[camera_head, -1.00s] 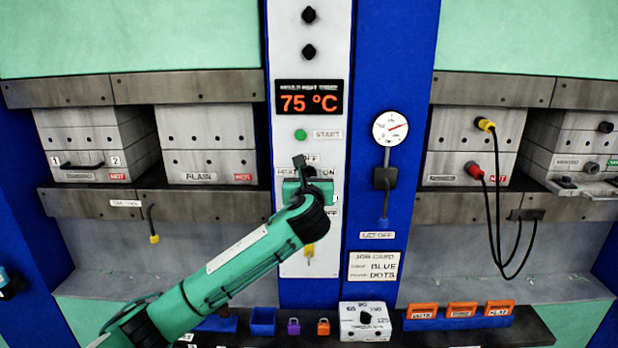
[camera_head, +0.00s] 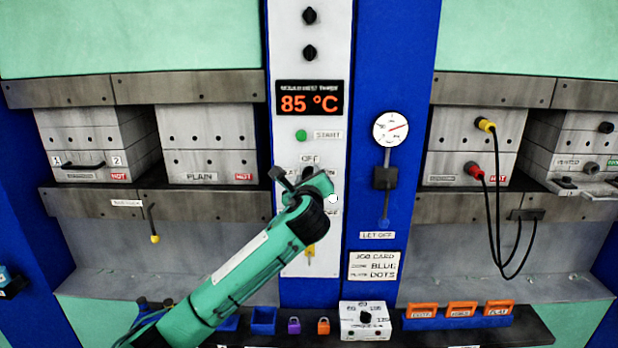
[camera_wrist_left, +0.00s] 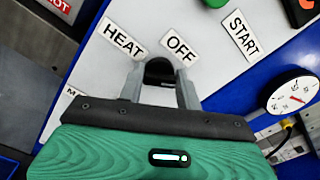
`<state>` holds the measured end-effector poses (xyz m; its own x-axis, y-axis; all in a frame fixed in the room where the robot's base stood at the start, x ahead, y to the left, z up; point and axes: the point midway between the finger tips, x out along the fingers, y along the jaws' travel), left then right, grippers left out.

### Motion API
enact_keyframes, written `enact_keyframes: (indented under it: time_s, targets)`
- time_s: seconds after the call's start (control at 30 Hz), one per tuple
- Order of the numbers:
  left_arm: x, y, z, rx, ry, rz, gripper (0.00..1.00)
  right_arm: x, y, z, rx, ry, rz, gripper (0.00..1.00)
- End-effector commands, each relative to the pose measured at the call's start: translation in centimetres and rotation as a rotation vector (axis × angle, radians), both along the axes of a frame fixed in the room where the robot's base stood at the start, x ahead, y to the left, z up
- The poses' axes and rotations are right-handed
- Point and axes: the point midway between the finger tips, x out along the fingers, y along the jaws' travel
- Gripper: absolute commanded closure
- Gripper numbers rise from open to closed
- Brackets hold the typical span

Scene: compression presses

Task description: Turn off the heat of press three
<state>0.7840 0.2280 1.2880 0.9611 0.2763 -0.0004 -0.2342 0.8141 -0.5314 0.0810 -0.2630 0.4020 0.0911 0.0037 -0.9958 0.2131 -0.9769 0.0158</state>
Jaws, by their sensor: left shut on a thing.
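The control panel (camera_head: 285,235) of the press is a white strip in the middle of the head view. Its orange display (camera_head: 309,98) reads 85 °C. My left gripper (camera_head: 308,176) is in front of the heat switch, mostly covering it and its lower labels. In the left wrist view, the fingers of my left gripper (camera_wrist_left: 160,84) are shut on the black heat knob (camera_wrist_left: 159,72). The HEAT label (camera_wrist_left: 124,38) and the OFF label (camera_wrist_left: 180,50) lie beside it. My right gripper is not in view.
A green START button (camera_head: 301,135) sits above the switch and a yellow key (camera_head: 310,256) below. A gauge (camera_head: 391,130) with a lever (camera_head: 385,178) stands to the right. Hot moulds flank the panel, and black cables (camera_head: 487,215) hang at right.

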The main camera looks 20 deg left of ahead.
Motion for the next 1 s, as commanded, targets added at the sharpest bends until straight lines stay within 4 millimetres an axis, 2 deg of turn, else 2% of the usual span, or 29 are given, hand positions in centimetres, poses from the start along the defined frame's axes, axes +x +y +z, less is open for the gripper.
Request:
enact_keyframes:
  time_s: [0.6, 1.0]
  targets:
    - [-0.1, 0.1, -0.4, -0.564, -0.16, 0.0, 0.88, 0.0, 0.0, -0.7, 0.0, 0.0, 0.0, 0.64]
    - [-0.1, 0.2, -0.5, -0.857, -0.245, 0.001, 0.88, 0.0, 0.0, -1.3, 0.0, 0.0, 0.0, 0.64]
